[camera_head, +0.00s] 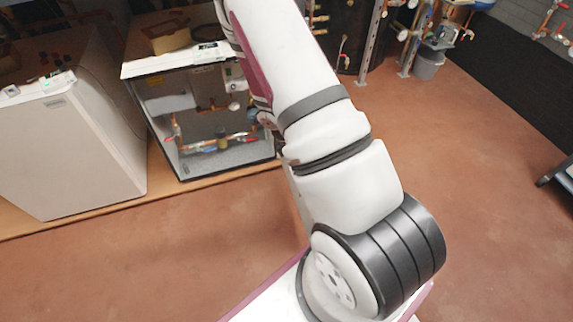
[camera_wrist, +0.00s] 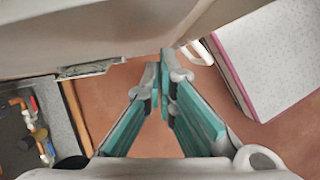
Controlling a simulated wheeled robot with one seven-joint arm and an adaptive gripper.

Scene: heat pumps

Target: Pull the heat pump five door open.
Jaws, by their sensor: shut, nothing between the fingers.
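A heat pump (camera_head: 200,110) with its front open stands left of my arm in the head view. Its inside shows copper pipes and red and blue valves. A narrow pale strip beside my arm (camera_head: 298,205) looks like the edge of its swung-out door; the arm hides the rest. In the wrist view a large grey panel (camera_wrist: 90,30), probably that door, fills the top. My gripper (camera_wrist: 165,58) is shut and empty, its fingertips close to the panel's lower edge. I cannot tell whether they touch. The head view does not show the gripper.
A closed white heat pump (camera_head: 75,140) stands to the left. Both units sit on a wooden platform (camera_head: 60,228). The open unit's inside also shows at lower left in the wrist view (camera_wrist: 30,125). Brown floor (camera_head: 480,190) is clear to the right; a grey bucket (camera_head: 428,65) stands far back.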

